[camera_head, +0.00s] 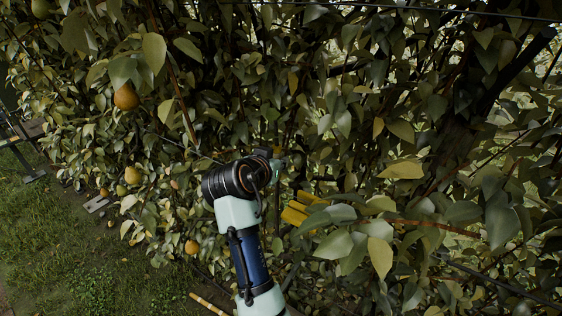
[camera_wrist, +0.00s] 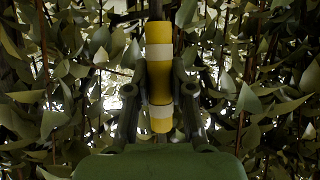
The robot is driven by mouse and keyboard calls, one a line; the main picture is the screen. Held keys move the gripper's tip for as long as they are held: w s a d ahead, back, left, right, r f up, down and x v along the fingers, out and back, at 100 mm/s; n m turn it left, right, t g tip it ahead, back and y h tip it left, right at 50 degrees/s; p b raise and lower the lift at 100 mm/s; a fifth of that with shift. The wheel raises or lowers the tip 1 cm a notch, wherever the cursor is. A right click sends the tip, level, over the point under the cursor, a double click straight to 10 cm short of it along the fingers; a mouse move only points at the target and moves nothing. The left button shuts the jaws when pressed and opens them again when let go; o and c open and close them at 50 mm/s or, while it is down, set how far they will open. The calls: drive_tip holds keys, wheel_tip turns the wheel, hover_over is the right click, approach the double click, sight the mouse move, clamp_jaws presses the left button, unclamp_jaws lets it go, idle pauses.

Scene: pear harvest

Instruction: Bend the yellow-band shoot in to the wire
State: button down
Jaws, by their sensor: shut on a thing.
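The yellow-band shoot (camera_wrist: 159,73) stands upright in the middle of the wrist view, with yellow and white bands around it. My gripper (camera_wrist: 159,82) is shut on it, one finger on each side of the banded part. In the head view yellow bands (camera_head: 300,208) show beside my wrist, partly behind leaves. My gripper's fingers are hidden there by my arm and the foliage. A thin dark wire (camera_head: 400,9) runs across the top of the head view. I cannot tell how far the shoot is from a wire.
Dense leaves and branches surround my arm. Pears hang at the left, one (camera_head: 126,96) high and others (camera_head: 132,175) lower. A brown shoot (camera_head: 430,227) reaches out at the right. Open grass (camera_head: 50,250) lies at the lower left.

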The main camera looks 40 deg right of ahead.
drive_tip(key=shift+d+f, duration=0.15)
drive_tip(key=shift+f, duration=0.1)
drive_tip(key=c, duration=1.4)
unclamp_jaws()
drive_tip(key=shift+c, duration=0.2)
drive_tip(key=o, duration=0.5)
drive_tip(key=shift+d+r, duration=0.15)
drive_tip(key=shift+c, duration=0.2)
drive_tip(key=shift+w, duration=0.1)
drive_tip(key=v, duration=1.2)
